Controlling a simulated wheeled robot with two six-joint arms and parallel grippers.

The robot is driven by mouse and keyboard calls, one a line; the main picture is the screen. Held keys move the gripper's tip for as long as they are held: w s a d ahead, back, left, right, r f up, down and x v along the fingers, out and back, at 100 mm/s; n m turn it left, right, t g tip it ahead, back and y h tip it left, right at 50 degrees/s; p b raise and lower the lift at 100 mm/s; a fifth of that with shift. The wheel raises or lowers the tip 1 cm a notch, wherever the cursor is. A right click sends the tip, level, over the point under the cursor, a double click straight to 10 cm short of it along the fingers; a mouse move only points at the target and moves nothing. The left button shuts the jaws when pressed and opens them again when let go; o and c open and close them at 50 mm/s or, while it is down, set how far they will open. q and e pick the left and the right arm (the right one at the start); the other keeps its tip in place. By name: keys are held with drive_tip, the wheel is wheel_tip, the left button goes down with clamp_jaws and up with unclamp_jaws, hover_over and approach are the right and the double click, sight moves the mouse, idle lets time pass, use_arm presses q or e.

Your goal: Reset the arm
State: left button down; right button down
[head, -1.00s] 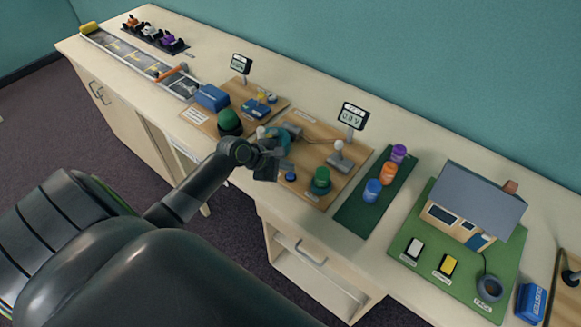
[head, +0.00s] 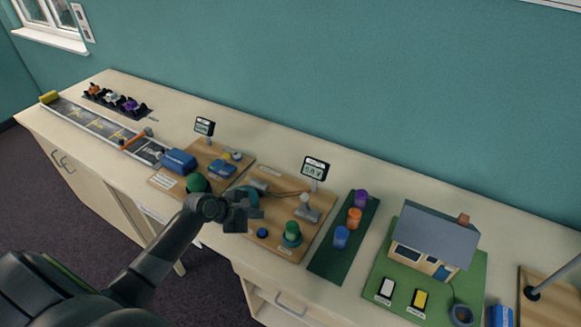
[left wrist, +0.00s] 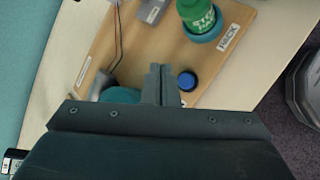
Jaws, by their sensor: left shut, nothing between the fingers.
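My left arm comes in from the left in the head view, and its gripper (head: 240,212) is over the near left part of a wooden board (head: 275,239). In the left wrist view the gripper (left wrist: 161,84) is shut with nothing between its fingers. A blue button (left wrist: 187,81) lies beside the fingertips in that view. A green labelled cylinder (left wrist: 197,14) in a teal ring stands farther off on the same board. A teal round part (head: 251,194) is partly hidden behind the gripper. My right gripper is not in view.
A second wooden board (head: 166,184) with a blue block (head: 179,161) lies to the left. A dark green mat (head: 326,262) with several coloured cylinders and a model house (head: 433,240) stand to the right. Small displays (head: 315,168) rise behind the boards.

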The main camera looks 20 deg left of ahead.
use_arm(q)
drive_tip(key=s+d+f+m+g+y, duration=0.1)
drive_tip(key=s+d+m, duration=0.1)
drive_tip(key=s+m, duration=0.45)
drive_tip(key=s+d+f+m+g+y, duration=0.1)
drive_tip(key=s+d+m, duration=0.2)
drive_tip(key=s+m, duration=0.35)
drive_tip(key=s+a+r+m+g+y, duration=0.1)
drive_tip(key=s+r+m+y, duration=0.2)
drive_tip(key=s, duration=0.5)
drive_tip(key=s+a+r+m+g+y, duration=0.1)
drive_tip(key=s+r+m, duration=0.2)
drive_tip(key=s+m, duration=0.35)
wheel_tip(320, 180, down, 30)
drive_tip(key=s+a+n+g+b, duration=0.1)
drive_tip(key=n+g+b, duration=0.1)
drive_tip(key=b, duration=0.4)
drive_tip(key=s+f+b, duration=0.3)
drive_tip(key=s+f, duration=0.5)
drive_tip(key=f, duration=0.3)
drive_tip(key=s+d+f+b, duration=0.1)
drive_tip(key=s+f+b, duration=0.2)
drive_tip(key=s+f, duration=0.4)
wheel_tip(320, 180, down, 5)
drive_tip(key=shift+s+f+g+h+b, duration=0.1)
drive_tip(key=shift+s+g+h+b, duration=0.2)
drive_tip(key=shift+s+g+b, duration=0.1)
